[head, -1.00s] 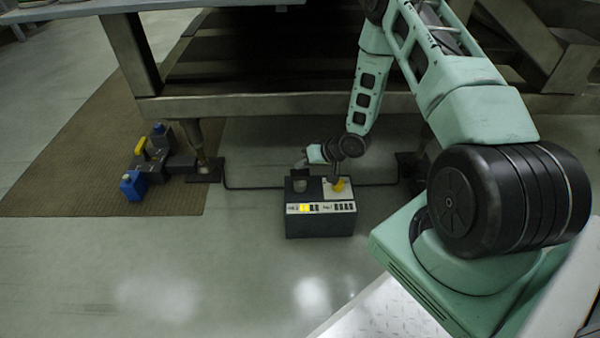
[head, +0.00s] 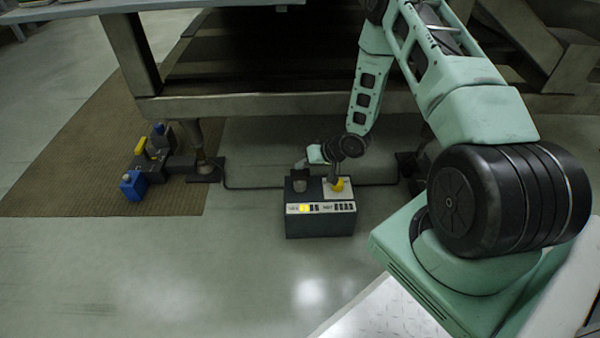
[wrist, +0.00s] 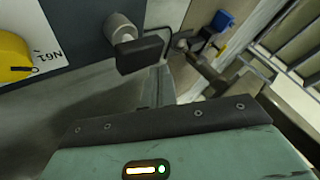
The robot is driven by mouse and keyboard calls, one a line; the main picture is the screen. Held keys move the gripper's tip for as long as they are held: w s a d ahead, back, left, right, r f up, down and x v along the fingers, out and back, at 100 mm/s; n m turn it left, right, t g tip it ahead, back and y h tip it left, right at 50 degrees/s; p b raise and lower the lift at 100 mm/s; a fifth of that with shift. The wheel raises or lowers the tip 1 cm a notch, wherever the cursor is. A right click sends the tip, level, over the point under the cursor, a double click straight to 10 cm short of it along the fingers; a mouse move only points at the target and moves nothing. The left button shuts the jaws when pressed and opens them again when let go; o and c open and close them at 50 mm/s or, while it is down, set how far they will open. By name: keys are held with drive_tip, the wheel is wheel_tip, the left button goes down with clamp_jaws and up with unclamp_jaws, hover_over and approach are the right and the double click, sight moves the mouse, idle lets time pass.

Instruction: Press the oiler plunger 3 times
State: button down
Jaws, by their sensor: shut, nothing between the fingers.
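The oiler is a dark grey box (head: 320,222) on the floor under the big frame. A short metallic cylinder, seemingly the plunger (head: 300,185), stands on its left top; it also shows in the wrist view (wrist: 120,27). My gripper (head: 300,173) is shut and empty, its dark fingertips at the top of this cylinder. In the wrist view the fingertips (wrist: 140,53) lie right by the cylinder's end; whether they touch it I cannot tell. A yellow knob (head: 338,185) sits on a white plate on the box's right, and at the left edge of the wrist view (wrist: 12,57).
A lit yellow indicator (head: 304,208) is on the box's front label. A cable (head: 255,188) runs along the floor behind it. Blue and yellow parts (head: 132,186) stand on a brown mat (head: 80,165) at left. A beam (head: 270,105) crosses above. Floor in front is clear.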

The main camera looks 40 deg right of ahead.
sight(300, 172)
drive_tip(key=shift+f, duration=0.1)
drive_tip(key=shift+f, duration=0.3)
drive_tip(key=shift+f+b, duration=0.65)
drive_tip(key=shift+f, duration=0.5)
idle(1.1)
drive_tip(key=shift+r, duration=0.1)
drive_tip(key=shift+r+p, duration=1.45)
drive_tip(key=shift+r, duration=0.05)
wheel_tip(300, 172, up, 5)
drive_tip(key=p, duration=0.5)
idle(0.4)
